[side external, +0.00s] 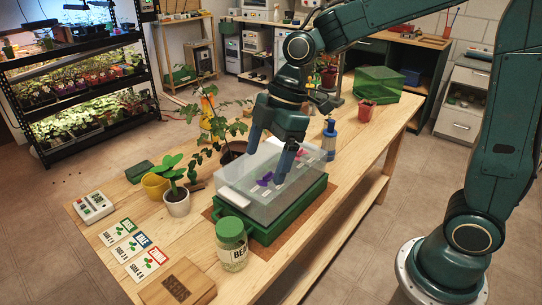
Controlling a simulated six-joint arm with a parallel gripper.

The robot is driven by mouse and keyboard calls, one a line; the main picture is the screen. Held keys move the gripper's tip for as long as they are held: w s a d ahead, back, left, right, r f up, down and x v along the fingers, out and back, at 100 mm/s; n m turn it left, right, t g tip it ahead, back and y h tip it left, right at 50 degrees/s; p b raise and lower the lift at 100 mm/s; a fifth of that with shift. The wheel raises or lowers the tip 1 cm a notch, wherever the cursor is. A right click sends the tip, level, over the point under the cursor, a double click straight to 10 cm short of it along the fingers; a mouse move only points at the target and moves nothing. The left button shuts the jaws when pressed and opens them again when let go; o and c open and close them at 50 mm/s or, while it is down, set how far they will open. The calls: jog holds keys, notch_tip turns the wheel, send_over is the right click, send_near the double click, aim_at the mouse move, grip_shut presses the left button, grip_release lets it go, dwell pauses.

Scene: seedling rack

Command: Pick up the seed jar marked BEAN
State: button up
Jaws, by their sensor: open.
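The seed jar (231,254) stands upright on the wooden table near its front end. It has a green lid, and its pale label reads "BEA", with the rest turned out of sight. My gripper (269,150) points down with its fingers apart and nothing seen between them. It is over the clear cover of the green tray, behind and to the right of the jar and well apart from it. I cannot tell how close the fingertips are to the cover.
The green tray (285,214) with its clear cover (240,180) stands just behind the jar. A wooden block (178,284) and several seed cards (133,247) lie to the jar's left. A white pot (177,204) with a seedling and a leafy plant (205,118) stand behind left.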

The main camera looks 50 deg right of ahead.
aim_at(231, 226)
jog(key=w+a+f+n+g+y, duration=0.1)
jog(key=w+a+f+n, duration=0.2)
jog(key=w+f+n, duration=0.1)
jog(key=shift+w+a+f+g, duration=0.2)
jog(key=shift+a+f+g, duration=0.1)
jog(key=shift+f, duration=0.6)
jog(key=shift+x, duration=4.3)
jog(key=shift+s+f, duration=0.1)
jog(key=shift+x, duration=2.5)
jog(key=shift+c, duration=0.2)
jog(key=c, duration=1.6)
jog(key=shift+s, duration=0.15)
